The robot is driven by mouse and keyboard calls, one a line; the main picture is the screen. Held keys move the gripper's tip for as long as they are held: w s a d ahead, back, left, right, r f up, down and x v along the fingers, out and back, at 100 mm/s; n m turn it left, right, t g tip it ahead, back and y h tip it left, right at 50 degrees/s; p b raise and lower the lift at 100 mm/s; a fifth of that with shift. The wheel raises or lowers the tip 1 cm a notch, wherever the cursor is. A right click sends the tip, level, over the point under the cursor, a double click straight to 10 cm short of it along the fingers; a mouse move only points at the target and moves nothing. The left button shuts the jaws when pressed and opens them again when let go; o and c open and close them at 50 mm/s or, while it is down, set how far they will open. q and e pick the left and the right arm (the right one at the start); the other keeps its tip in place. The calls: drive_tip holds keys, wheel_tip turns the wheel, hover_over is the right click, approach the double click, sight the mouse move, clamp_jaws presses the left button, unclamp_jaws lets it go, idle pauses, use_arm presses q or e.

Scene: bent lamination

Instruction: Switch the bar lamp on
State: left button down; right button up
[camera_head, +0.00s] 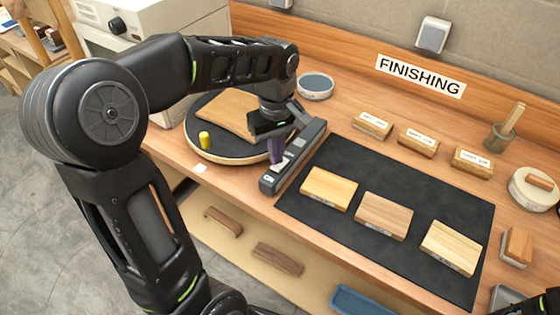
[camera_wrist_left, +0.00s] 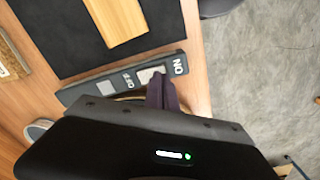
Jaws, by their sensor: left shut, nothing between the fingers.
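The bar lamp (camera_head: 308,140) is a long dark grey bar lying on the bench, left of the black mat. Its near end carries a pale switch piece (camera_wrist_left: 150,74), which sits between the printed words OFF and ON in the left wrist view. My left gripper (camera_head: 276,158) is shut and empty, pointing down at the near end of the bar. In the left wrist view its dark purple fingers (camera_wrist_left: 161,90) are right beside the pale piece and seem to touch it. They partly hide the bar there. Only a dark bit of my right arm shows at the bottom right corner.
A black mat (camera_head: 320,157) with three wooden blocks lies right of the bar. A round turntable (camera_head: 200,143) with a wooden board and a yellow peg is left of it. A grey-blue bowl (camera_head: 316,86) stands behind. Labelled blocks (camera_head: 373,125) line the back.

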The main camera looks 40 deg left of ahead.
use_arm(q)
drive_tip(key=shift+f+b, duration=0.8)
drive_tip(key=shift+f, duration=0.25)
idle(0.7)
drive_tip(key=shift+r, duration=0.15)
wheel_tip(320, 180, up, 7)
drive_tip(key=p, duration=0.5)
drive_tip(key=shift+p, duration=0.3)
idle(0.4)
